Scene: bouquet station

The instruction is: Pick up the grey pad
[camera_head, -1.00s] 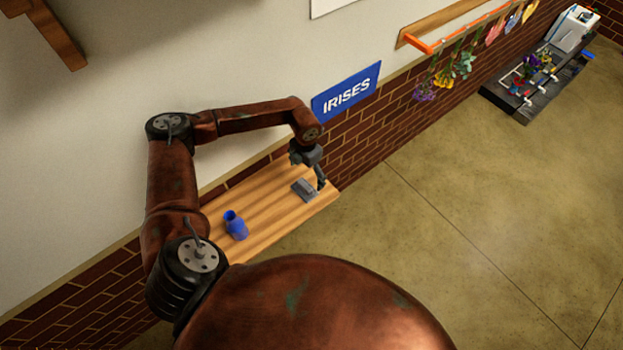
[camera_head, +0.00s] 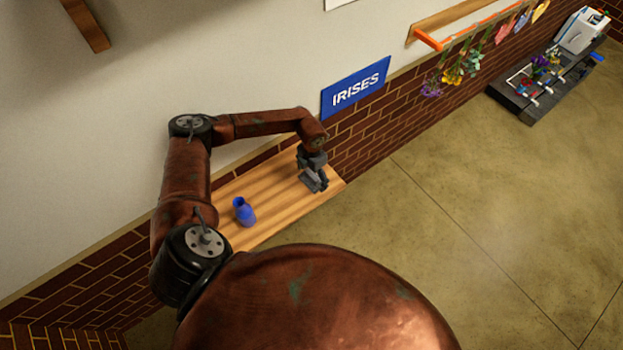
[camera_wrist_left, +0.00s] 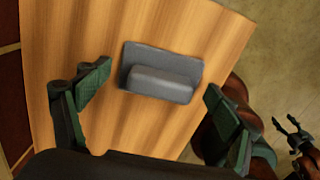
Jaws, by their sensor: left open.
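The grey pad (camera_wrist_left: 160,72) lies on the wooden shelf (camera_wrist_left: 200,20), a flat plate with a raised block along it. In the left wrist view it sits ahead of and between the fingers of my open left gripper (camera_wrist_left: 150,105), apart from both. In the head view the left gripper (camera_head: 317,184) is over the right end of the shelf (camera_head: 275,205) and partly hides the pad (camera_head: 310,182). My right gripper (camera_wrist_left: 290,128) shows small at the right edge of the left wrist view, with its fingers apart.
A blue vase (camera_head: 244,212) stands on the shelf left of the pad. A blue IRISES sign (camera_head: 356,88) is on the wall above. Hanging flowers (camera_head: 455,72) and a dark bench with flowers (camera_head: 530,100) are farther right. The floor (camera_head: 440,220) beside the shelf is clear.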

